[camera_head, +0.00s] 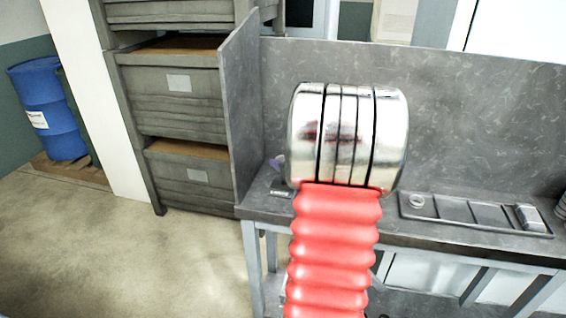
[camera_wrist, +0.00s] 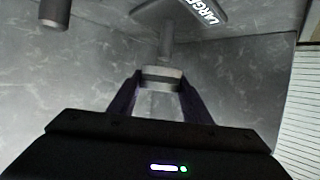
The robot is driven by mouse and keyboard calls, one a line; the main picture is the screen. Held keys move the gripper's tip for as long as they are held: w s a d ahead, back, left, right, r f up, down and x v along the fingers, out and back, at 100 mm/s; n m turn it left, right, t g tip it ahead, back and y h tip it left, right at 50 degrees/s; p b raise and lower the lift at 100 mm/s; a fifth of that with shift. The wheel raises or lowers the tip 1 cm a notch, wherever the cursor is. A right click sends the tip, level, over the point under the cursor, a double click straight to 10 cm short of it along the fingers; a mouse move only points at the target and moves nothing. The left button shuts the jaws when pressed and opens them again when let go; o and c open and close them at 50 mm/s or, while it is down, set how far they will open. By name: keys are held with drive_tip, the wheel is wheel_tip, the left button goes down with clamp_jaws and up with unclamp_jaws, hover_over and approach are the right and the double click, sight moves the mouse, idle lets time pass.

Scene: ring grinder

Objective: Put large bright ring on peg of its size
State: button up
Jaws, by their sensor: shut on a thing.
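My gripper (camera_wrist: 160,88) has its dark fingers closed on the sides of a bright metallic ring (camera_wrist: 162,73) in the wrist view. A grey peg (camera_wrist: 165,42) stands out from a base marked LARGE (camera_wrist: 205,13). The peg's end meets the ring's edge in the picture; I cannot tell whether the ring is around the peg or only in front of its tip. Another peg (camera_wrist: 55,12) shows at the upper left, apart from the ring. In the head view, my arm hides most of the gripper and the ring.
A grey bench with high back panels (camera_head: 460,120) fills the middle and right of the head view. A compartment tray (camera_head: 455,211) on it holds a small ring (camera_head: 416,201) and a shiny block-like piece (camera_head: 527,214). Grey crates (camera_head: 180,105) and a blue barrel (camera_head: 45,105) stand left.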

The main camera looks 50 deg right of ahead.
drive_tip(key=shift+f, duration=2.8)
drive_tip(key=shift+f, duration=0.45)
drive_tip(key=o, duration=0.9)
drive_tip(key=shift+v, duration=5.35)
drive_tip(key=shift+w+r, duration=0.15)
